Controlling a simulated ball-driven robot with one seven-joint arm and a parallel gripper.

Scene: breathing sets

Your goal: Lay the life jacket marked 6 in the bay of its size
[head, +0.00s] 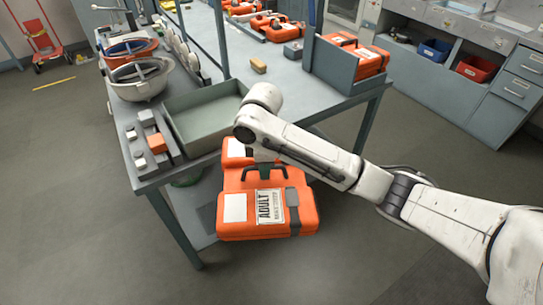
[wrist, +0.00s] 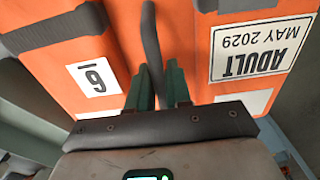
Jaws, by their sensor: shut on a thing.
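An orange life jacket (head: 235,183) with a white "ADULT" label and grey straps is in front of the table's near edge, below my wrist. In the wrist view the jacket (wrist: 45,75) fills most of the picture. Its "ADULT MAY 2029" label (wrist: 258,50) is upside down there. A small white label (wrist: 93,77) carries one digit, which reads as 6 or 9 depending on the way up. My gripper (wrist: 163,85) is shut on the jacket's dark strap (wrist: 151,40). In the head view the fingers are mostly hidden by my arm. I cannot make out a size marking on any bay.
An empty grey-green tray (head: 173,103) sits on the table's near left, beside small blocks and a helmet (head: 138,85). A grey upright holder (head: 328,66) with orange packs (head: 372,62) stands at the right end. More orange items lie farther back. Table surface between is mostly clear.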

